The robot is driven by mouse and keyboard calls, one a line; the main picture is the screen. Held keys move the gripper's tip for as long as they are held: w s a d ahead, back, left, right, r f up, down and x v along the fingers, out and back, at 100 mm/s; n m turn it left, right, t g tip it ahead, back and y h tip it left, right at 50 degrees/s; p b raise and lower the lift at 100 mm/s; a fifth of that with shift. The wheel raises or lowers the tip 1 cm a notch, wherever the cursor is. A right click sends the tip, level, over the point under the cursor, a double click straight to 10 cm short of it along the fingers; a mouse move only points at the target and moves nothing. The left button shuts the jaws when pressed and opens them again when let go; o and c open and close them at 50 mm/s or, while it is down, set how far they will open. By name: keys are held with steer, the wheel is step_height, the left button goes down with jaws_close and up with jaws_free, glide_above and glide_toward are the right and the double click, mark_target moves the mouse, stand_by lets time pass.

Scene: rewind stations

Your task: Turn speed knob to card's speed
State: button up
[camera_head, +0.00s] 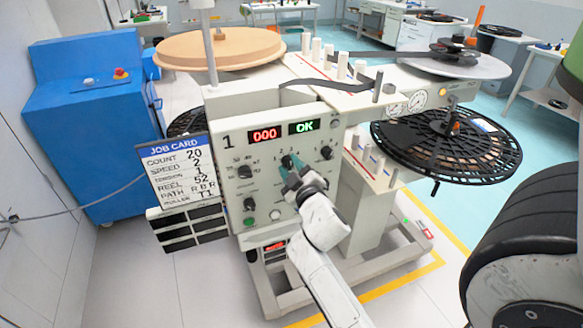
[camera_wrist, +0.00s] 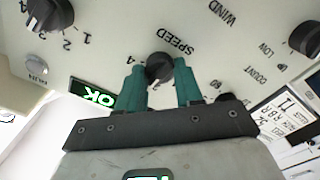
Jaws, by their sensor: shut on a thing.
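The job card (camera_head: 180,178) hangs at the left of the machine's panel and reads SPEED 2. The dark speed knob (camera_head: 287,161) sits in the upper middle of the panel (camera_head: 225,150). It also shows in the wrist view (camera_wrist: 159,67), below an inverted SPEED label. My gripper (camera_head: 289,171) is shut on the speed knob, with one teal finger on each side in the wrist view (camera_wrist: 160,84). The fingers hide part of the dial's numbers, and I cannot tell where the knob's pointer stands.
Other knobs stand close by, at left (camera_head: 245,172) and right (camera_head: 326,153) of the speed knob. A red 000 display (camera_head: 265,134) and green OK display (camera_head: 303,127) sit above. A green button (camera_head: 250,222) is lower left. A black reel (camera_head: 445,150) juts out at right.

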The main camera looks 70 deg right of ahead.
steer(key=n, duration=0.5)
steer(key=shift+n+p, duration=0.3)
stand_by(0.4)
steer(key=o, duration=1)
steer(key=shift+o, duration=0.2)
steer(key=b+v, duration=0.4)
steer(key=v, duration=0.7)
